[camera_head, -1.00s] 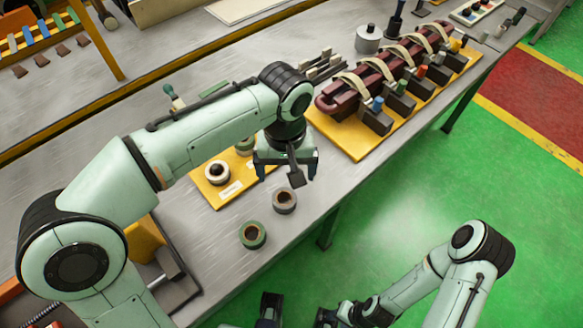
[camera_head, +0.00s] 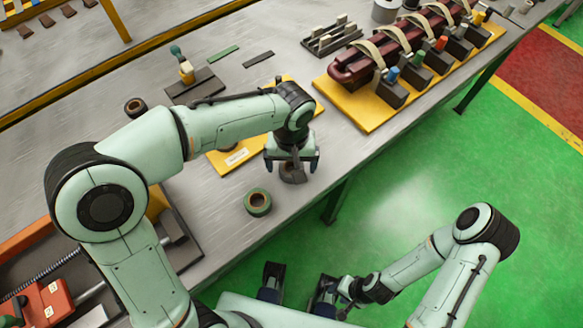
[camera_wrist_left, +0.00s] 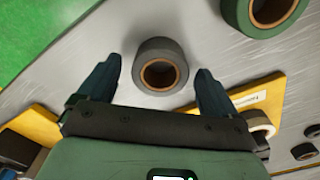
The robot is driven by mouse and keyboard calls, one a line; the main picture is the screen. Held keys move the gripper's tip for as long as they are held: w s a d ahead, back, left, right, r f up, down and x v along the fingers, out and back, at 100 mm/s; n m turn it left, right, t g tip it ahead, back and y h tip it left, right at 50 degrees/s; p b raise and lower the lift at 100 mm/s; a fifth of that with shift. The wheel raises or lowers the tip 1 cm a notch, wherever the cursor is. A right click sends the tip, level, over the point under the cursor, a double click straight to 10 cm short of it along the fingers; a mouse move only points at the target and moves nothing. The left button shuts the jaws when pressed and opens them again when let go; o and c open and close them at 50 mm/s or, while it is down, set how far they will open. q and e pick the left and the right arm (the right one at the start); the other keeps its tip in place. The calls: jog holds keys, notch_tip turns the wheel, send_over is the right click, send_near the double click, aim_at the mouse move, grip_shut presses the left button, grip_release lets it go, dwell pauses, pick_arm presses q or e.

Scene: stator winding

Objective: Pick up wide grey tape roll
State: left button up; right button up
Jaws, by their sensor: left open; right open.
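The wide grey tape roll (camera_wrist_left: 160,47) lies flat on the metal workbench, its brown core facing up. In the left wrist view it sits between the two dark fingers of my left gripper (camera_wrist_left: 157,88), slightly ahead of them, with a gap on each side. In the head view my left gripper (camera_head: 292,163) is open right over the grey roll (camera_head: 292,177) and partly hides it. Whether the fingers are down at roll height is hard to tell. My right gripper (camera_head: 328,293) is low at the bottom of the head view, open and empty, away from the bench.
A green tape roll (camera_head: 248,205) lies close by, toward the bench's front edge. A yellow board (camera_head: 228,158) with a label is behind; a pale roll (camera_wrist_left: 258,124) shows there. A maroon coil on a yellow base (camera_head: 365,115) stands to the right. A dark roll (camera_head: 135,106) lies farther left.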

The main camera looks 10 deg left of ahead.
pick_arm(q)
jog(key=shift+f, duration=0.6)
jog(key=c, duration=1.1)
jog(key=shift+r, duration=0.15)
